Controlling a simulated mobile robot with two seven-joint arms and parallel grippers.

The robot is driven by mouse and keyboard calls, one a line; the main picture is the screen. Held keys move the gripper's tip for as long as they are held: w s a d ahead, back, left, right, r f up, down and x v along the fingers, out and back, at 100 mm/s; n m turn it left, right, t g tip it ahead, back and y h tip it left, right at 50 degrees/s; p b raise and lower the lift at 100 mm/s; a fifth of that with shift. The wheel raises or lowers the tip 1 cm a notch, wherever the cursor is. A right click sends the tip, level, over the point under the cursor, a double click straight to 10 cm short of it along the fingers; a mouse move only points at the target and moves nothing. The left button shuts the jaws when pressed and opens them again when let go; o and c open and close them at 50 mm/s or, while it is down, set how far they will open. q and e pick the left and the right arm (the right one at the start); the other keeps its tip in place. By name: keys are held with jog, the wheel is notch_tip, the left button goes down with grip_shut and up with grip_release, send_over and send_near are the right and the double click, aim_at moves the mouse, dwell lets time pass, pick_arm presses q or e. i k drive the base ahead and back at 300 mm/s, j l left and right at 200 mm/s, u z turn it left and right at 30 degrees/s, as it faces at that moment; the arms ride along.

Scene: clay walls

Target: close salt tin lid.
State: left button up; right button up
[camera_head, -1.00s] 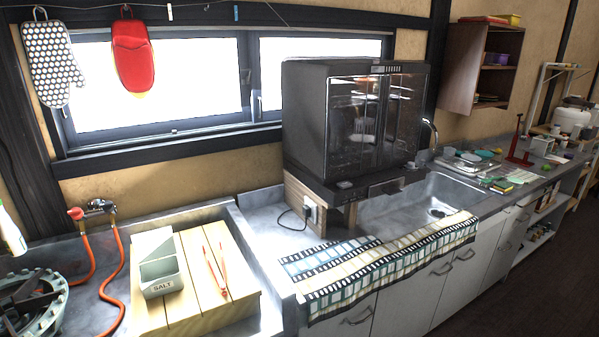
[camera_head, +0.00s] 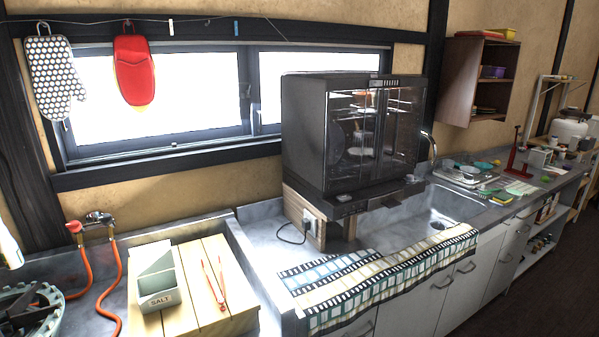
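The salt tin (camera_head: 157,287) is a grey-green box labelled SALT. It stands upright at the left of a slatted wooden board (camera_head: 198,318) in the lower left of the head view. Its lid (camera_head: 154,258) appears raised, tilted up at the back, and the tin's mouth looks open. Neither of my grippers shows in the view.
Red tongs (camera_head: 214,281) lie on the board right of the tin. A black oven (camera_head: 352,135) stands behind a patterned cloth (camera_head: 375,277). The sink (camera_head: 437,212) is further right.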

aim_at(152, 257)
jog(key=k+j+z, duration=0.7)
jog(key=j, duration=0.15)
